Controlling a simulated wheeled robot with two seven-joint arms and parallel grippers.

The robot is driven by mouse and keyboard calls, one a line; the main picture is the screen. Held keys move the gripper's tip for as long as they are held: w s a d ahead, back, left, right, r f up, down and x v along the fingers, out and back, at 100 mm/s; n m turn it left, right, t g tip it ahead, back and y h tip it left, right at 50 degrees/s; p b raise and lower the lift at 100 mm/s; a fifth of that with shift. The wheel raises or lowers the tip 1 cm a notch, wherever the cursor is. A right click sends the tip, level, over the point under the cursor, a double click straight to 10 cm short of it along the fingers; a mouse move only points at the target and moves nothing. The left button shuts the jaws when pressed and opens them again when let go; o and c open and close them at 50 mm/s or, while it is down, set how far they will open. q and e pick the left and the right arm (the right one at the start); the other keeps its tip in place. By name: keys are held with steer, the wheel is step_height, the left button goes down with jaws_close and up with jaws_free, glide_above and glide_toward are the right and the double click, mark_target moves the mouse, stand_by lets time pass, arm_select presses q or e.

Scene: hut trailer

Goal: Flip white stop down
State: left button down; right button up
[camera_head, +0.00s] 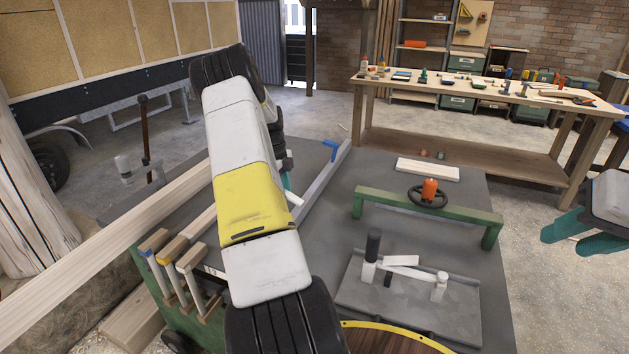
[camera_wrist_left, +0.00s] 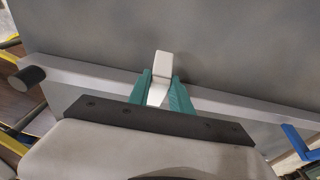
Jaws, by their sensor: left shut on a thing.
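The white stop (camera_wrist_left: 163,66) is a small pale block at the grey rail (camera_wrist_left: 80,75) in the left wrist view. My left gripper (camera_wrist_left: 160,88) is shut on it, with teal fingers on either side; the stop's far end sticks out beyond the fingertips over the grey table top. In the head view my left arm hides most of this gripper; a teal finger (camera_head: 287,182) and the stop's white end (camera_head: 295,198) show beside the arm. My right gripper (camera_head: 568,236) is at the right edge, its teal fingers apart and empty.
The grey rail ends at a blue piece (camera_head: 331,147). The grey table (camera_head: 480,325) also carries a green frame (camera_head: 385,202), a white lever fixture on a plate (camera_head: 410,305) and a white board (camera_head: 428,169). Several hammers (camera_head: 168,265) hang at the left. A wooden workbench (camera_head: 470,150) stands behind.

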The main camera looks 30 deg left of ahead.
arm_select(q)
steer(key=f+h, duration=0.2)
steer(key=h, duration=0.1)
steer(key=shift+a, duration=0.4)
steer(key=shift+f+t+h, duration=0.3)
steer(key=shift+f+h, duration=0.15)
steer(key=shift+h, duration=0.45)
steer(key=c, duration=1.2)
jaws_free()
steer(key=shift+o, duration=0.2)
steer(key=v, duration=0.7)
steer(key=shift+a+r, duration=0.25)
steer(key=shift+a, duration=0.1)
